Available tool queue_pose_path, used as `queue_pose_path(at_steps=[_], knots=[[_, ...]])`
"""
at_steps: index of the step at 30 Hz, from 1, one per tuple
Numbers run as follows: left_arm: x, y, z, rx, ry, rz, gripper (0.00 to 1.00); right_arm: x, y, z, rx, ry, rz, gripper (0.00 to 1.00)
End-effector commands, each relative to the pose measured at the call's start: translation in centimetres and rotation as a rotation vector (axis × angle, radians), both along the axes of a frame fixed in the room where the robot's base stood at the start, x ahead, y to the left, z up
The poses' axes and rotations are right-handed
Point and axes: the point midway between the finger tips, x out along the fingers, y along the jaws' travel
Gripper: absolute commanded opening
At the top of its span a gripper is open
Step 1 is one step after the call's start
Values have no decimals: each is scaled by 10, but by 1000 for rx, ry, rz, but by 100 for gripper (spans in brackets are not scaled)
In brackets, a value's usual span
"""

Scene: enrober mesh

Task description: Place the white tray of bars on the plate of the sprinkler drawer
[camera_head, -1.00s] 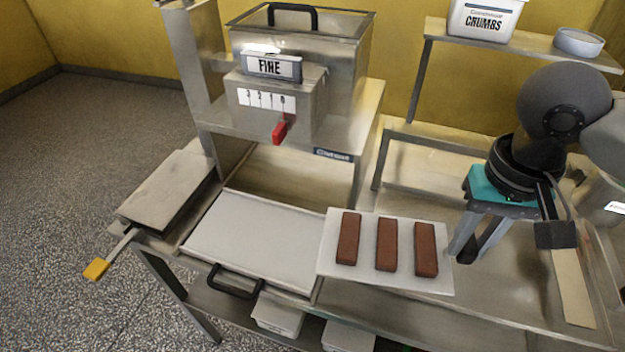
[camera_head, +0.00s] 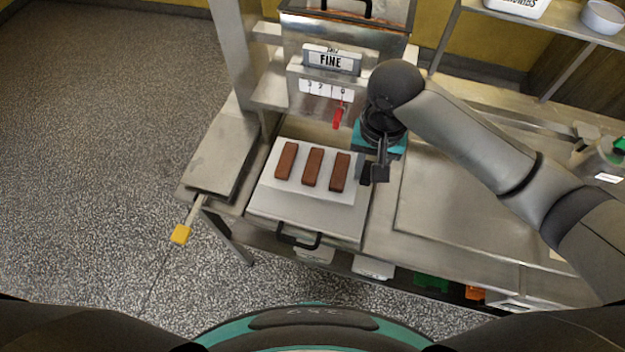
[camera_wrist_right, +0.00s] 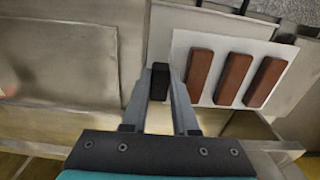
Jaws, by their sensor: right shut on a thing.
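The white tray (camera_head: 268,172) carries three brown bars (camera_head: 312,167) side by side. In the head view it lies over the pale plate of the sprinkler drawer (camera_head: 300,210), covering its rear part; I cannot tell whether it touches the plate. My right gripper (camera_head: 368,168) is at the tray's right edge, shut on it. The right wrist view shows the finger tips (camera_wrist_right: 160,88) with a dark block between them, beside the tray (camera_wrist_right: 190,40); the grip itself is not clear. My left gripper is out of view.
The sprinkler housing with its "FINE" label (camera_head: 332,60) and red lever (camera_head: 338,117) rises just behind the tray. A black drawer handle (camera_head: 298,238) is in front. A metal flap with a yellow grip (camera_head: 180,234) is left. Bare worktop (camera_head: 450,205) lies right.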

Motion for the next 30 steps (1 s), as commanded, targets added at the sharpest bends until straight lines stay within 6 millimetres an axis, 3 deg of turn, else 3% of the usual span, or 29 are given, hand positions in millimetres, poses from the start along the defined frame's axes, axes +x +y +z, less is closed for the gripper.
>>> queue_pose_path(at_steps=[1, 7, 15, 27, 30], knots=[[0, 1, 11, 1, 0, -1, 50, -4, 2, 3, 3, 4, -12, 0], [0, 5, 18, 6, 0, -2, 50, -9, 3, -7, 1, 1, -37, 0], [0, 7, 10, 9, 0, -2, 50, -9, 2, -56, -1, -1, -38, 0], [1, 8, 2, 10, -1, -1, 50, -9, 3, -101, 0, -1, -37, 0], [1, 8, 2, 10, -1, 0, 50, -8, 3, -104, 1, -3, -36, 0]])
